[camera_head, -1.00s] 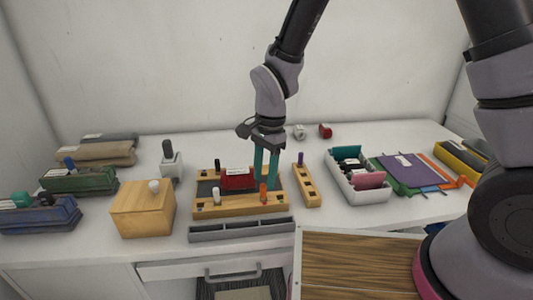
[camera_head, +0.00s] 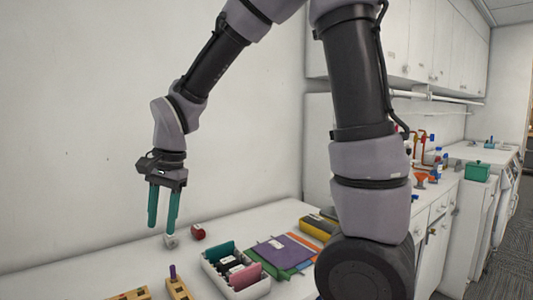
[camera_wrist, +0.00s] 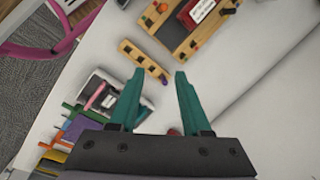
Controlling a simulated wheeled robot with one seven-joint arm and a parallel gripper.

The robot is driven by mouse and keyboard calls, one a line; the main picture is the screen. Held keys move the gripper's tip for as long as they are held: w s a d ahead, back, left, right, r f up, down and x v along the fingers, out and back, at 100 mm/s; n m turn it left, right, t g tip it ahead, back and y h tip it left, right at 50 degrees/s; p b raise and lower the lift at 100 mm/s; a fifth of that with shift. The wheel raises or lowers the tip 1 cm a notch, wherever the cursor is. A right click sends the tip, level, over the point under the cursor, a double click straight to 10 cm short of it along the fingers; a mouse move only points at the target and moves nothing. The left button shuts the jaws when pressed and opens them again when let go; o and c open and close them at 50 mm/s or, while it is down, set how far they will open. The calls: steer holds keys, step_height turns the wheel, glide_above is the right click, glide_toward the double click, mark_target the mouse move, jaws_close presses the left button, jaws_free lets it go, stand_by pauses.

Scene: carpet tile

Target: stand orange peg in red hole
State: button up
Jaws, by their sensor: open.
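My gripper (camera_head: 163,207) is open and empty, its teal fingers pointing down, high over the back of the counter. In the wrist view my gripper (camera_wrist: 158,85) has nothing between its fingertips. The wooden board (camera_wrist: 178,38) is partly in view at the top, with a red block (camera_wrist: 200,10) on it. A small orange shape, likely the orange peg (camera_wrist: 148,21), is at the board's left end; its seating is too small to tell. The narrow wooden bar (camera_head: 181,289) holds a purple peg (camera_head: 173,271) upright. I cannot make out a red hole.
A white bin (camera_head: 244,290) with teal and pink items stands right of the bar. Coloured folders (camera_head: 283,252) lie beyond it. A small white object (camera_head: 170,241) and a red one (camera_head: 198,232) sit near the wall.

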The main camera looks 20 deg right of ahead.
steer(key=s+d+r+n+t, duration=0.1)
steer(key=s+d+r+t, duration=0.1)
steer(key=d+r, duration=0.3)
steer(key=s+d+r+n+t, duration=0.1)
steer(key=d+r, duration=0.4)
steer(key=d, duration=0.6)
steer(key=s+d+r+n+t, duration=0.1)
steer(key=s+d+r+t, duration=0.1)
steer(key=d+r, duration=0.3)
steer(key=d+t, duration=0.1)
steer(key=d, duration=0.2)
steer(key=shift+s+d+r+t, duration=0.2)
steer(key=shift+s+d+t, duration=0.1)
steer(key=shift+d+t, duration=0.1)
steer(key=shift+a, duration=0.2)
